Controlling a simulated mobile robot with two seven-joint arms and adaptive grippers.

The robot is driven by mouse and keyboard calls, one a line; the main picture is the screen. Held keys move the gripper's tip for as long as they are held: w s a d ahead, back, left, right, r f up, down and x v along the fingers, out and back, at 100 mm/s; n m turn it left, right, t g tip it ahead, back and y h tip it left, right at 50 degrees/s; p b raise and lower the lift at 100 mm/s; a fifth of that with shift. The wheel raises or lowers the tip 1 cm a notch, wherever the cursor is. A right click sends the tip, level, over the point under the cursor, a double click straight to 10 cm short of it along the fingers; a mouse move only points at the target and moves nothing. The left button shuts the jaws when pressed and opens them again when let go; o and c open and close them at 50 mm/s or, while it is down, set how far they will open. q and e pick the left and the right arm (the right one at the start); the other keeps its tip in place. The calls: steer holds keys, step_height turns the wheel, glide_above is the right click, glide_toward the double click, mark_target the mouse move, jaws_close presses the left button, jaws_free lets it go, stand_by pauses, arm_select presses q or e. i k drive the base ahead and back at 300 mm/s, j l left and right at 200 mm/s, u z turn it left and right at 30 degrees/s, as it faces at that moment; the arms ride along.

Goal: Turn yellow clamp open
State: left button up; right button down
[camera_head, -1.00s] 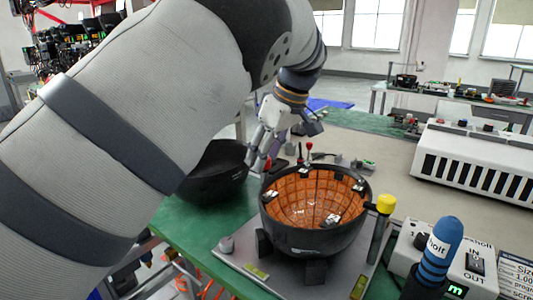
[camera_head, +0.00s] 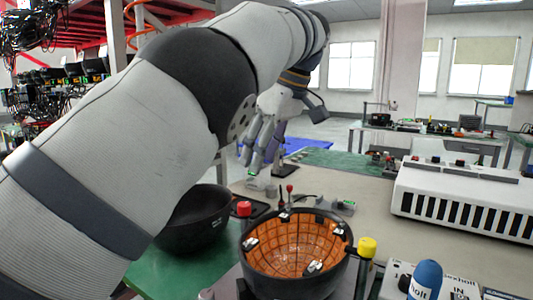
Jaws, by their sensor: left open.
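The yellow clamp (camera_head: 367,247) is a yellow cap on a grey post at the right side of a black bowl (camera_head: 262,283) with an orange, grid-lined inside. The cap sits just beside the bowl's rim. My left gripper (camera_head: 257,163) hangs with its fingers pointing down, behind and above the bowl and well to the left of the yellow cap. It is open, with nothing seen between its fingers. My right gripper is not in view.
A second black bowl (camera_head: 196,222) stands left on the green mat, partly behind my left arm. A red knob (camera_head: 244,209) and small parts lie behind the orange bowl. A white slotted unit (camera_head: 465,200) stands right, and a blue-handled item (camera_head: 426,278) is in front.

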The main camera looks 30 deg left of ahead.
mark_target(366, 249)
steer(key=k, duration=1)
